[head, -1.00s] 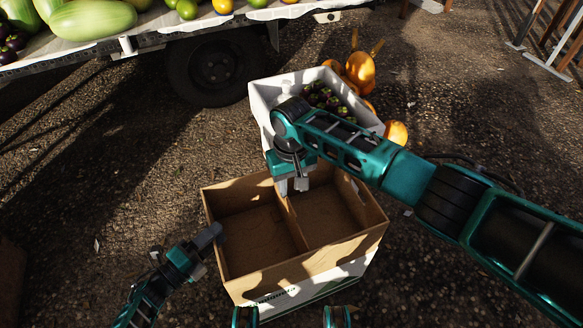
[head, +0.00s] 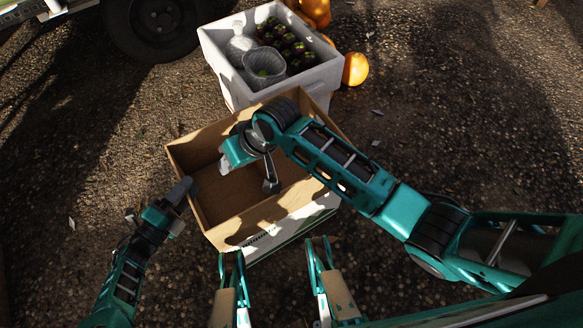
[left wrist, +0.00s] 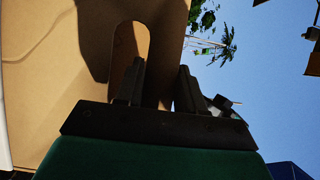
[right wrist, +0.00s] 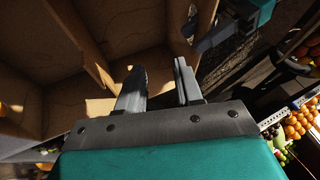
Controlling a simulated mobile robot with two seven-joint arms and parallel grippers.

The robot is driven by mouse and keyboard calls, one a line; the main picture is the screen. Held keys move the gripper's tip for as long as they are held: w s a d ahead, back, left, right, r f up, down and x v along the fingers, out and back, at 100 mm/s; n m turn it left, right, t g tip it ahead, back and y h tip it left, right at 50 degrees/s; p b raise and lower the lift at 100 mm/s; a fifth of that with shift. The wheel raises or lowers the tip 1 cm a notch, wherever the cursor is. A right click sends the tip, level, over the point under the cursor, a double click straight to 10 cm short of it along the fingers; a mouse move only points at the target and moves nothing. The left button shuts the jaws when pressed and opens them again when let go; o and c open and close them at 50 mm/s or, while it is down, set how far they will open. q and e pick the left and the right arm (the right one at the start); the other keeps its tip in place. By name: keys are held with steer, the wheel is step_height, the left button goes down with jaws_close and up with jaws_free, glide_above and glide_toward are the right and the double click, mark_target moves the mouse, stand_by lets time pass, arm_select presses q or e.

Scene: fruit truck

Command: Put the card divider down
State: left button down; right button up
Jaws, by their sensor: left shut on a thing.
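The open cardboard box (head: 205,138) stands on the ground in front of me. The card divider (right wrist: 82,42) stands upright inside it in the right wrist view; in the head view my right arm largely hides it. My left gripper (head: 186,189) is shut on the box's left wall, and the wall shows between its fingers in the left wrist view (left wrist: 158,85). My right gripper (right wrist: 160,80) is over the box, its fingers apart with a gap and nothing seen between them. The divider's edge is beside its left finger; whether they touch is unclear.
A truck wheel (head: 155,22) is at the back left. The gravel ground at both sides is open.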

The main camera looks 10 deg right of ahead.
steer(key=s+d+r+m+t+h, duration=0.1)
steer(key=s+d+t, duration=0.3)
steer(key=d, duration=0.5)
steer(key=s+d+r+m+t, duration=0.1)
steer(key=s+d+r+t, duration=0.2)
steer(key=d, duration=0.6)
steer(key=shift+s+d+t+h, duration=0.2)
steer(key=shift+s+t+h, duration=0.3)
steer(key=shift+s, duration=0.55)
arm_select(q)
steer(key=c, duration=0.6)
jaws_free()
